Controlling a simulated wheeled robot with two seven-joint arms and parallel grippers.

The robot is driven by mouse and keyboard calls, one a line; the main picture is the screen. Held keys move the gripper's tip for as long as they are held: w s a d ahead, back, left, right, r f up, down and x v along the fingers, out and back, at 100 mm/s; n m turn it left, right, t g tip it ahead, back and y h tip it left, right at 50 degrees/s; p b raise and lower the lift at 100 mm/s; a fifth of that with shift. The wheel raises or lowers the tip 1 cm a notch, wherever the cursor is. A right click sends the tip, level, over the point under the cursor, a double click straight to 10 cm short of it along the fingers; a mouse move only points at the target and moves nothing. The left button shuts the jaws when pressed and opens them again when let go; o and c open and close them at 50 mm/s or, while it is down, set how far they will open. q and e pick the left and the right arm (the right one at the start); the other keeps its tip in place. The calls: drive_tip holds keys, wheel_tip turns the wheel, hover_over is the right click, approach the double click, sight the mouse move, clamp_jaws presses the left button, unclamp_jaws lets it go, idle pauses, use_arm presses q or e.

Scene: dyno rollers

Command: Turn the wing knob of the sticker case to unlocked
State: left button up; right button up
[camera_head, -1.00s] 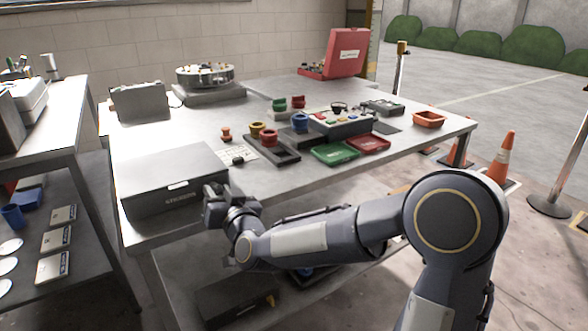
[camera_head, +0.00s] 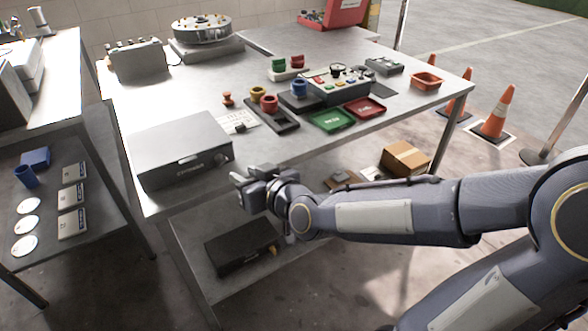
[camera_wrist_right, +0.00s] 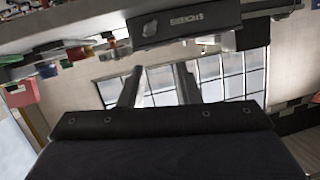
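The sticker case (camera_head: 180,138) is a flat grey box at the table's near left corner, its dark front facing me. In the right wrist view the case (camera_wrist_right: 215,17) appears upside down, with its label readable as STICKERS. A small round wing knob (camera_wrist_right: 150,28) shows on its front face there; which way its wing points is too small to tell. My right gripper (camera_head: 240,180) is just off the case's front right corner, apart from it. In the right wrist view my right gripper (camera_wrist_right: 160,88) has two separated fingers with nothing between them. My left gripper is not in view.
Red and yellow cups in a dark tray (camera_head: 285,127), a green tray (camera_head: 332,120) and a red tray (camera_head: 365,107) sit right of the case. A side shelf stands left.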

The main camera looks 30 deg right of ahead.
drive_tip(key=s+d+r+g+p, duration=0.1)
drive_tip(key=s+r+g+p, duration=0.2)
drive_tip(key=s+p, duration=0.2)
drive_tip(key=s+d+r+m+g+y+p, duration=0.1)
drive_tip(key=s+r+g+p, duration=0.2)
drive_tip(key=s, duration=0.7)
drive_tip(key=r+p, duration=0.1)
drive_tip(key=p, duration=0.1)
drive_tip(key=shift+p, duration=0.3)
drive_tip(key=shift+r, duration=0.1)
drive_tip(key=shift+c, duration=0.4)
